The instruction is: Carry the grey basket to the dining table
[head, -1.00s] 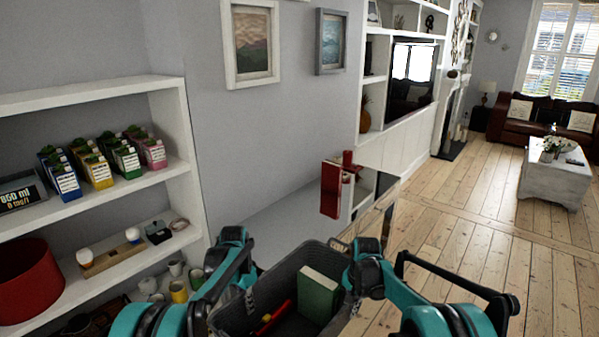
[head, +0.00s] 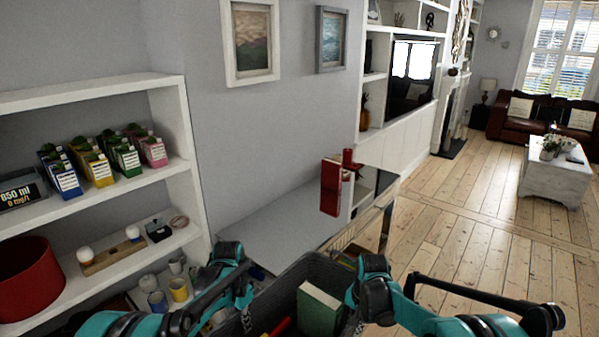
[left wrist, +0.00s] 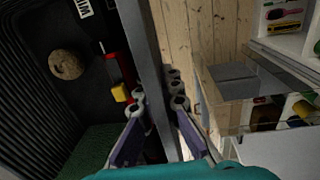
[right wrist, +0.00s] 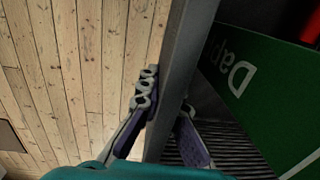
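The grey basket (head: 275,285) is in front of me at the bottom of the head view, its lower part cut off. It holds a green book (head: 319,311), a red and yellow object (left wrist: 119,80) and a round brown item (left wrist: 66,64). My left gripper (left wrist: 157,103) has its fingers on both sides of one rim, closed on it. My right gripper (right wrist: 166,103) likewise pinches the opposite rim. In the right wrist view, floorboards show outside the basket wall, below it. I cannot pick out a dining table in these frames.
A white shelf (head: 100,199) with cartons, cups and a red pot stands at left. A grey-topped surface (head: 285,220) and a glass-topped unit with red objects (head: 331,187) lie just beyond the basket. Open floor (head: 470,230) extends right to a white coffee table (head: 553,180) and sofa.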

